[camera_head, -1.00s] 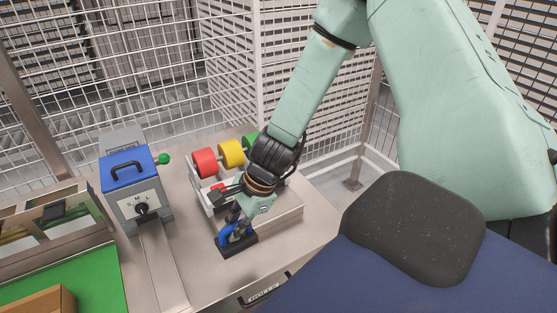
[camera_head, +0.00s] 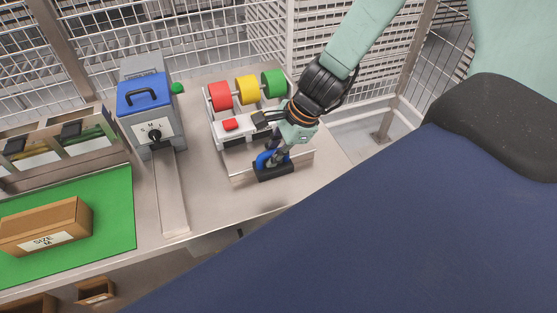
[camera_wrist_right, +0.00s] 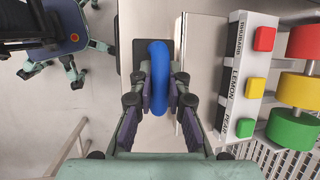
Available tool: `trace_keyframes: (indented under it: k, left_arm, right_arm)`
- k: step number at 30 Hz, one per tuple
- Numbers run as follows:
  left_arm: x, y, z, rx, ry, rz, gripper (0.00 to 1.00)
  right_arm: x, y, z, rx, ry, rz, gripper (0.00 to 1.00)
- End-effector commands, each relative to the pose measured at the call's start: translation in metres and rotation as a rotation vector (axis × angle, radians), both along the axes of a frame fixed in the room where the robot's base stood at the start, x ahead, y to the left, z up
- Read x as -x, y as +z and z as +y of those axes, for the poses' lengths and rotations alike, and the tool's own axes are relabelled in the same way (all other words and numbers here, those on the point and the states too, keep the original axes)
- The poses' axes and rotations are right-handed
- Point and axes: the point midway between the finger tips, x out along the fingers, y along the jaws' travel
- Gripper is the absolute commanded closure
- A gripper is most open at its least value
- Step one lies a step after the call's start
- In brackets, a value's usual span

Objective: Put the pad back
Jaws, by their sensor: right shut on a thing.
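The pad (camera_head: 275,171) has a blue arched handle on a flat black base. It is at the front edge of the low metal tray (camera_head: 241,175), below the coloured rolls. My right gripper (camera_head: 274,153) is shut on the blue handle from above. In the right wrist view the handle (camera_wrist_right: 159,62) stands between the two fingers (camera_wrist_right: 160,95), and part of the black base (camera_wrist_right: 139,52) shows left of it. I cannot tell whether the base touches the surface. My left gripper is not in view.
Behind the pad are red (camera_head: 221,96), yellow (camera_head: 247,89) and green (camera_head: 274,84) rolls and a button panel (camera_head: 231,132). Left stand a grey box with blue lid (camera_head: 143,91) and a cardboard box (camera_head: 46,226) on a green mat (camera_head: 116,211). Bare bench (camera_head: 215,203) lies between.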

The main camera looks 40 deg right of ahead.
Motion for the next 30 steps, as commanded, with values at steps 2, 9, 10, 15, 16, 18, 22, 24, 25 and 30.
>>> trace_keyframes:
  k: [2, 9, 10, 15, 16, 18, 22, 24, 25, 30]
  left_arm:
    - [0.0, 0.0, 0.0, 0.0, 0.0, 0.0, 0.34]
    - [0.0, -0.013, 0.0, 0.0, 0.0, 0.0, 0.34]
    - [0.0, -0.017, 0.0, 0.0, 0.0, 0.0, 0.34]
    - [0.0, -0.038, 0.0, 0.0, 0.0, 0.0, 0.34]
    - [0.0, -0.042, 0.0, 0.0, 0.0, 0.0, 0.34]
    - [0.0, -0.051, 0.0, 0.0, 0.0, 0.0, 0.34]
    - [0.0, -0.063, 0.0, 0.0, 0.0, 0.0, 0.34]
    - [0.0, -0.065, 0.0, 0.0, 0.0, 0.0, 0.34]
    - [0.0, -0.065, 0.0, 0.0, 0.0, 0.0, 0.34]
    - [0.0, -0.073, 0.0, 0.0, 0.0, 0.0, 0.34]
  right_arm:
    - [-0.001, 0.0, 0.0, 0.001, -0.002, 0.0, 1.0]
    - [-0.002, -0.014, 0.002, 0.0, -0.003, 0.0, 1.0]
    - [-0.002, -0.017, 0.002, 0.0, -0.004, 0.001, 1.0]
    - [-0.002, -0.039, 0.001, 0.0, -0.004, 0.001, 1.0]
    - [-0.002, -0.043, 0.001, 0.0, -0.005, 0.001, 1.0]
    - [-0.001, -0.051, 0.001, 0.0, -0.004, 0.001, 1.0]
    - [-0.001, -0.063, 0.0, 0.0, -0.006, 0.0, 1.0]
    - [-0.001, -0.066, -0.001, -0.001, -0.006, 0.0, 1.0]
    - [-0.001, -0.066, -0.001, -0.001, -0.006, 0.0, 1.0]
    - [-0.001, -0.074, -0.002, -0.002, -0.007, 0.0, 1.0]
